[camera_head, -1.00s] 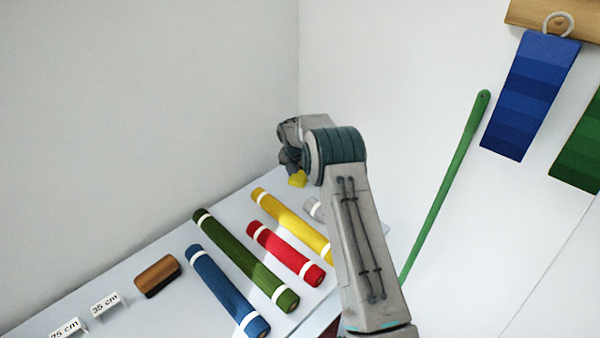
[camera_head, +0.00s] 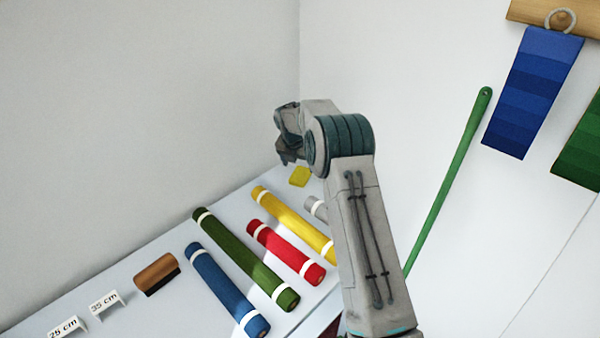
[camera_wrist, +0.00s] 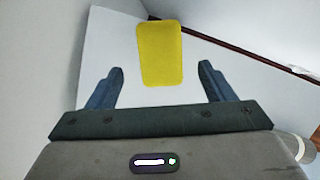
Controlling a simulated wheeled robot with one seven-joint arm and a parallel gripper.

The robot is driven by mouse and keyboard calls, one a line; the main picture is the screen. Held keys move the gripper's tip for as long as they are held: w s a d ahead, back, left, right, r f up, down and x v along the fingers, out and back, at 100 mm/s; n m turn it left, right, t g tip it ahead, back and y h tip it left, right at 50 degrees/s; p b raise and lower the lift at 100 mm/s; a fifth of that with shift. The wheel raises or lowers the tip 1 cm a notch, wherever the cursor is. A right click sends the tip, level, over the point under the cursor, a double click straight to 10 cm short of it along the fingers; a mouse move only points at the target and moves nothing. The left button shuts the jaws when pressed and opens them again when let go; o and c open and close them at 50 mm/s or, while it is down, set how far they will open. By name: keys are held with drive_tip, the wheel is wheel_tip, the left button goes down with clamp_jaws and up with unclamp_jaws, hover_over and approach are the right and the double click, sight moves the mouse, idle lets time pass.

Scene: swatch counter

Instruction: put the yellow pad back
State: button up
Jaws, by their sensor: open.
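The yellow pad (camera_head: 300,176) lies flat on the pale counter (camera_head: 128,262), near its far end and beyond the yellow roll. It also shows in the wrist view (camera_wrist: 160,53), ahead of and between my fingers, with nothing touching it. My gripper (camera_wrist: 161,85) is open and empty. In the head view my gripper (camera_head: 284,157) is above and to the left of the pad, partly hidden by my wrist.
Blue (camera_head: 226,288), green (camera_head: 245,258), red (camera_head: 286,252) and yellow (camera_head: 292,223) rolls lie on the counter, with a grey roll (camera_head: 317,208) partly behind my arm. A brown block (camera_head: 156,272) and size signs (camera_head: 103,303) stand left. A green stick (camera_head: 447,185) leans at right.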

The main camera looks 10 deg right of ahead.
drive_tip(key=s+r+m, duration=0.7)
drive_tip(key=s+r, duration=0.4)
drive_tip(key=r, duration=0.4)
drive_tip(key=s+r+m, duration=0.4)
drive_tip(key=s+m, duration=0.4)
drive_tip(key=s, duration=0.5)
drive_tip(key=s+f+m+y, duration=0.1)
drive_tip(key=s+f+m, duration=0.1)
drive_tip(key=s+m, duration=0.5)
drive_tip(key=s+d+f+m, duration=0.1)
drive_tip(key=s+m, duration=0.6)
drive_tip(key=s, duration=0.9)
drive_tip(key=shift+f+m+y, duration=0.3)
drive_tip(key=shift+f+y, duration=0.1)
drive_tip(key=shift+f, duration=0.05)
drive_tip(key=shift+d, duration=0.1)
